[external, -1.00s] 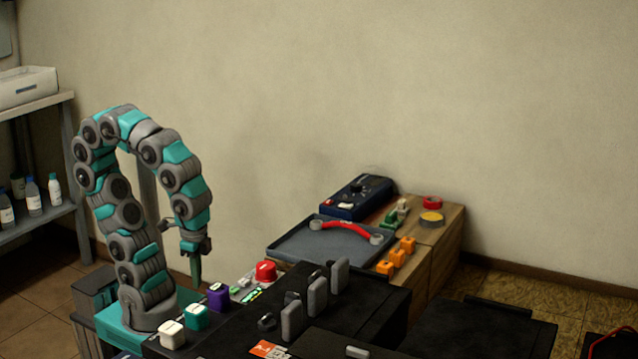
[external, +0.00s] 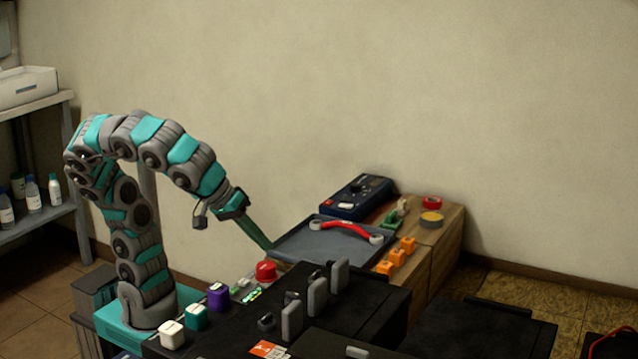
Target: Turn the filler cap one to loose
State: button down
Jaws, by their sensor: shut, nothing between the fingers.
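My gripper (external: 268,246) is shut and empty. Its green fingers slant down to the right, above the black battery case and near the left corner of the grey tray. The black battery top (external: 235,335) carries upright dark grey paddle-shaped parts, among them a front one (external: 291,320) and a rear one (external: 339,274). A lower dark round knob (external: 266,322) sits beside them. I cannot tell which of these is filler cap one. A red round knob (external: 266,271) stands just below the fingertips in the picture, with a gap that I cannot judge.
A white block (external: 172,335), a teal block (external: 197,317) and a purple block (external: 218,297) line the case's left edge. A blue meter (external: 360,196) and orange blocks (external: 397,257) are on the wooden bench.

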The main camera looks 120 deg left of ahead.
aim_at(299, 283)
jog(key=x, duration=0.7)
jog(key=shift+a+f+p, duration=0.1)
jog(key=shift+p, duration=0.3)
jog(key=shift+w, duration=1)
jog(key=shift+w+p, duration=0.4)
jog(key=shift+w, duration=0.7)
